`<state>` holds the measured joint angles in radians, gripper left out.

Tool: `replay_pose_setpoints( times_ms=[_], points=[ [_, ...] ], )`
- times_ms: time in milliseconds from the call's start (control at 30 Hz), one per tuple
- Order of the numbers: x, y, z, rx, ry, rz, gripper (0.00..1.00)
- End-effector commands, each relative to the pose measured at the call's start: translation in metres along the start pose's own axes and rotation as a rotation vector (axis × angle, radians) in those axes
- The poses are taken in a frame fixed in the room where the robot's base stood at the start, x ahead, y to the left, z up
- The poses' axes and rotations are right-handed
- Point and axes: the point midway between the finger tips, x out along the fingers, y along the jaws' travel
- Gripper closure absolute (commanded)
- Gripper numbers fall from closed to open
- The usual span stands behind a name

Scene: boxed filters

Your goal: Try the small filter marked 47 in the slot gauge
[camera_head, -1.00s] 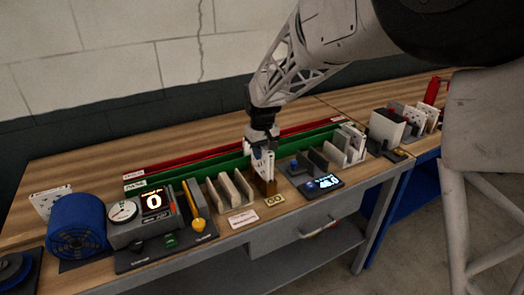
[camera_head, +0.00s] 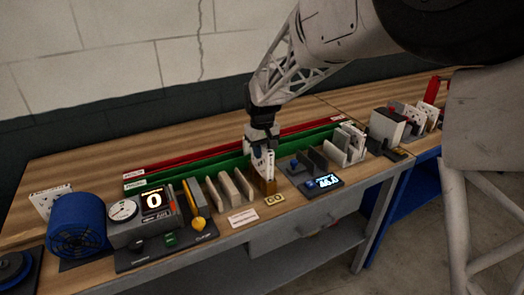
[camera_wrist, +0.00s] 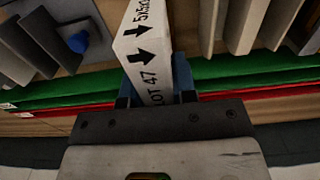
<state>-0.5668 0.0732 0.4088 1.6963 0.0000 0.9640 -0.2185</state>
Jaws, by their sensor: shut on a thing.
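The small filter (camera_head: 265,163) is a white box with black print. The filter stands about upright at a brown block (camera_head: 266,187) with a "GO" tag (camera_head: 274,199) in front, which looks like the slot gauge. I cannot tell whether its lower end is in the slot or just above it.
Grey upright dividers (camera_head: 230,189) stand to the left, with a dial and display unit (camera_head: 145,217) and a blue roll (camera_head: 78,228) beyond. A small lit display (camera_head: 322,183) and dark plates (camera_head: 303,165) are close on the right. Green (camera_head: 205,163) and red rails run behind.

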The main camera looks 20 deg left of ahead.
Motion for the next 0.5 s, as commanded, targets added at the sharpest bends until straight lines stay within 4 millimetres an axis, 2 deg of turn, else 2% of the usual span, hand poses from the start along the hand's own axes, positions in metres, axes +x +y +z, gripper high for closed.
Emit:
replay_pose_setpoints(
  times_ms=[500],
  points=[
    [-0.014,0.000,0.000,0.000,0.000,0.000,0.98]
  ],
)
